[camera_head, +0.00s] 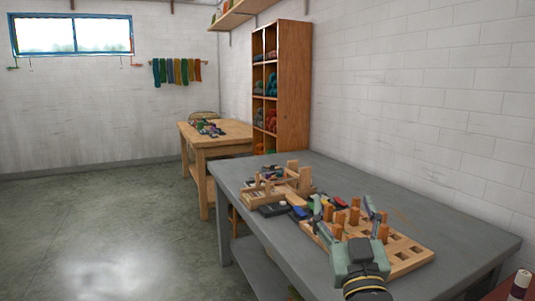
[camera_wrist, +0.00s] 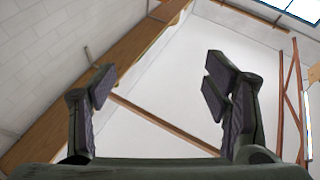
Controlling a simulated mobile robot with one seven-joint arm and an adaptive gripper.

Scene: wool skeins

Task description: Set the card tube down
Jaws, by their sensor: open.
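In the wrist view my gripper (camera_wrist: 157,88) is open, with nothing between the fingers. Several short orange-brown upright pieces (camera_head: 354,216) stand in the board, partly hidden behind my gripper. I cannot tell whether one of them is the card tube. A dark and white cylinder (camera_head: 518,284) stands upright at the lower right edge, apart from my gripper; I cannot tell what it is either.
A wooden rack (camera_head: 262,198) and small dark and coloured items stand on the grey table (camera_head: 245,172) left of the board. The table's right side is clear. Behind are a wooden table (camera_head: 215,146) with skeins and a tall shelf (camera_head: 294,90). Floor at left is free.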

